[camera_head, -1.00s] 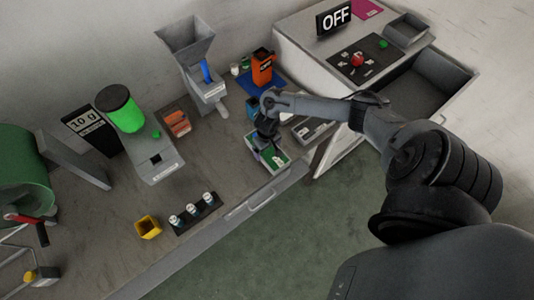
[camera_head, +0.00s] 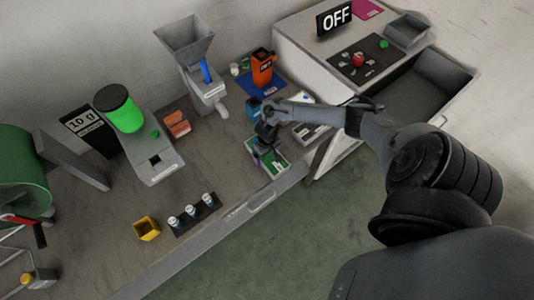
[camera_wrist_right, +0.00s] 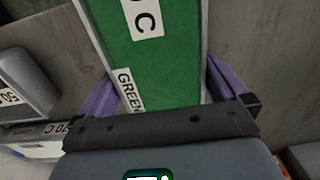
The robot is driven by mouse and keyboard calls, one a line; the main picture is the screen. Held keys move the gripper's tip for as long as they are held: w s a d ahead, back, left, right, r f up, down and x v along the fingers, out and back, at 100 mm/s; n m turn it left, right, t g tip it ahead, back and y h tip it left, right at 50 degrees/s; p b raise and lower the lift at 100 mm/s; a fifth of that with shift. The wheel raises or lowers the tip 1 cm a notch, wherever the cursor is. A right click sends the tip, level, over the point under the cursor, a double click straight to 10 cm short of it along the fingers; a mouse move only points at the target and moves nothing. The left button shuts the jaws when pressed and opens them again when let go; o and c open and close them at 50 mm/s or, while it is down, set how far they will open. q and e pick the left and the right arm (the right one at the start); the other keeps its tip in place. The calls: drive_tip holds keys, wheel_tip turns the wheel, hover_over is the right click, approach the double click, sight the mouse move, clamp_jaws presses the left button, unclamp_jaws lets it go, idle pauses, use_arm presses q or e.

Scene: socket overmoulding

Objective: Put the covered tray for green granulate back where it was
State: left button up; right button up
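The covered tray for green granulate (camera_head: 281,161) lies on the worktop near its front edge, a grey-rimmed tray with a green cover and white labels. In the right wrist view the green cover (camera_wrist_right: 165,65) fills the middle, with a "GREEN" label and part of a "C" label. My right gripper (camera_head: 265,150) is over the tray in the head view. Its two purple fingers (camera_wrist_right: 162,85) are wide apart, one beside each long side of the tray; whether they touch it is unclear. My left gripper is not in view.
More trays (camera_head: 312,131) stand just behind and right of it, close to the arm. A small blue container (camera_head: 254,106) is behind. The orange container (camera_head: 262,68) stands on a blue mat. A black holder with several vials (camera_head: 191,214) and a yellow cup (camera_head: 147,228) lie left.

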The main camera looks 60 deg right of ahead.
drive_tip(key=shift+r, duration=0.1)
wheel_tip(320, 180, up, 11)
drive_tip(key=p, duration=0.3)
drive_tip(key=a+r+n+t+y, duration=0.1)
drive_tip(key=a+n+t, duration=0.45)
drive_tip(key=a, duration=1.65)
drive_tip(key=s+a+r+n+g, duration=0.1)
drive_tip(key=s+r+g, duration=0.1)
drive_tip(key=s+r, duration=0.8)
drive_tip(key=shift+s+r+h, duration=0.3)
drive_tip(key=shift+s+h, duration=0.1)
drive_tip(key=shift+s, duration=0.1)
drive_tip(key=shift+a+r, duration=0.1)
